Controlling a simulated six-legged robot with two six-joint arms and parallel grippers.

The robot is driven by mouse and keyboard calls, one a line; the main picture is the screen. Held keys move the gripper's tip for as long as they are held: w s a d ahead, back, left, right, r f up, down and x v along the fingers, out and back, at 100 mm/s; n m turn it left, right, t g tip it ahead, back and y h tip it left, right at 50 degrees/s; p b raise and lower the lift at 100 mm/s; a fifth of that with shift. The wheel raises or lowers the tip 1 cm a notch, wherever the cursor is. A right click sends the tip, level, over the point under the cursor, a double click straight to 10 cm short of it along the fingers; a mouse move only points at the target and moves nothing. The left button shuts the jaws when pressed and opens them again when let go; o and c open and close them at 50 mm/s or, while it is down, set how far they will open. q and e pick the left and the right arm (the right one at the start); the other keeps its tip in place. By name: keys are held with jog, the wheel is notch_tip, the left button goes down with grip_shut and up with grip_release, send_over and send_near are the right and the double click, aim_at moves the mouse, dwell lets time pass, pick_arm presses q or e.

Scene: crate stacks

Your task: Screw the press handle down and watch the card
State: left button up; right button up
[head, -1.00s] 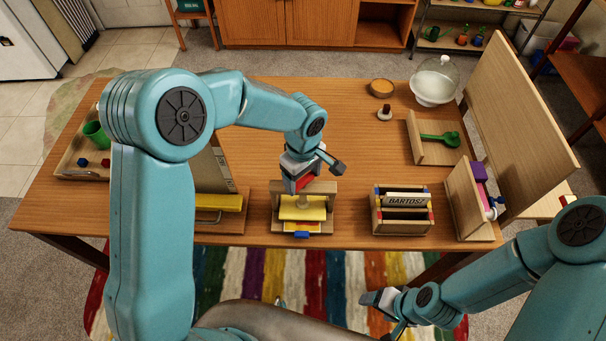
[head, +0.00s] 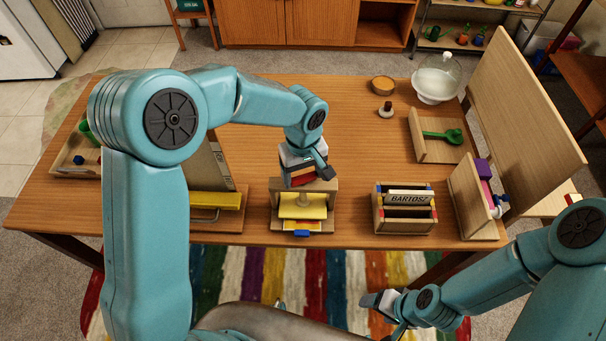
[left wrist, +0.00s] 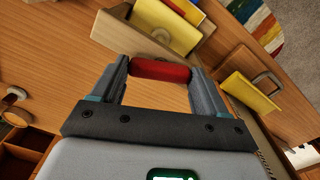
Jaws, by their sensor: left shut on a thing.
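The wooden press (head: 276,212) stands near the table's front edge, with a yellow plate (head: 303,212) inside its frame. My left gripper (head: 303,178) is above it, shut on the red press handle (left wrist: 160,71). In the left wrist view the handle lies across between the fingertips, and the yellow plate (left wrist: 165,25) shows beyond it. A piece with yellow, red and a blue end (head: 301,233) sticks out at the press's front; I cannot tell whether it is the card. My right gripper (head: 380,302) is low in front of the table, away from the press.
A wooden rack (head: 403,226) with a "BARTOSZ" plate stands right of the press. A wooden stand with a yellow bar (head: 215,200) is close on the left. A tall wooden panel (head: 515,125) is at the right. The table's middle behind the press is clear.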

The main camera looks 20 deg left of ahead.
pick_arm(q)
jog(key=m, duration=0.3)
jog(key=shift+b, duration=0.4)
jog(key=m, duration=0.3)
jog(key=shift+b, duration=0.35)
jog(key=m, duration=0.4)
jog(key=shift+r, duration=0.1)
jog(key=m, duration=0.3)
jog(key=shift+m, duration=0.4)
jog(key=m, duration=0.6)
jog(key=shift+w+r, duration=0.1)
jog(key=m+p, duration=0.1)
jog(key=m, duration=0.4)
jog(key=shift+m, duration=0.3)
jog(key=shift+p, duration=0.3)
